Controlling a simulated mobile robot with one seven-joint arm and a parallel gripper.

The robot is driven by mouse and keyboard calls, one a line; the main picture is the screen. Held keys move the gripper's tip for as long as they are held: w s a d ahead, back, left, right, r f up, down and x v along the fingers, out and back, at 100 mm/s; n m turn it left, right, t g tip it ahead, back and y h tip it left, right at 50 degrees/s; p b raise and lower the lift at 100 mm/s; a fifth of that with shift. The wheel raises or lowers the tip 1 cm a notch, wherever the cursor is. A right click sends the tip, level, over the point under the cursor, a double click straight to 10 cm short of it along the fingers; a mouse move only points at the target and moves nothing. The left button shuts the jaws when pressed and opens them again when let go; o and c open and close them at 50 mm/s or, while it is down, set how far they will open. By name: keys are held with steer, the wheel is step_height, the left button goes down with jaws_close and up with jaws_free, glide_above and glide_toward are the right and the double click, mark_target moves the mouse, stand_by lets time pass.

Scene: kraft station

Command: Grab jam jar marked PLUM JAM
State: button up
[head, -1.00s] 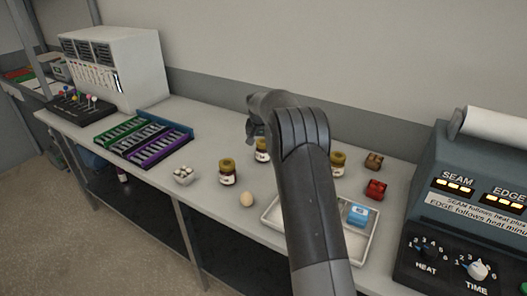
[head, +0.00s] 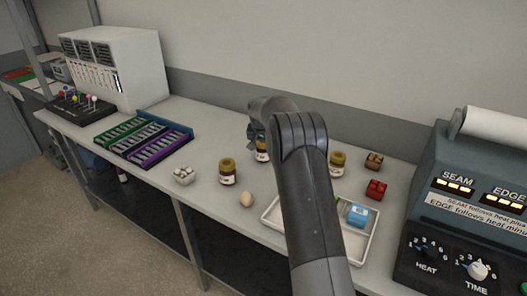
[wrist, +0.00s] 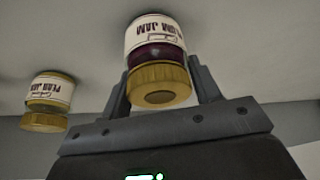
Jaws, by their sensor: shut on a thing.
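My gripper (wrist: 160,86) is shut on a jar (wrist: 152,38) with a gold lid, a white label and dark purple contents. The label is upside down in the wrist view; "JAM" shows, but the word before it is hard to make out. The fingers sit on both sides of the lid. In the head view this jar (head: 262,152) is under my gripper (head: 259,138), partly hidden by my arm; I cannot tell whether it is off the bench. A jar labelled PEAR JAM (wrist: 48,98) stands apart at left in the wrist view.
Other jars stand left (head: 227,174) and right (head: 337,162) of my arm. A dark sealing machine (head: 470,220) stands at right.

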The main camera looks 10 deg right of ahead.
steer(key=shift+c, duration=1.1)
steer(key=shift+r, duration=0.15)
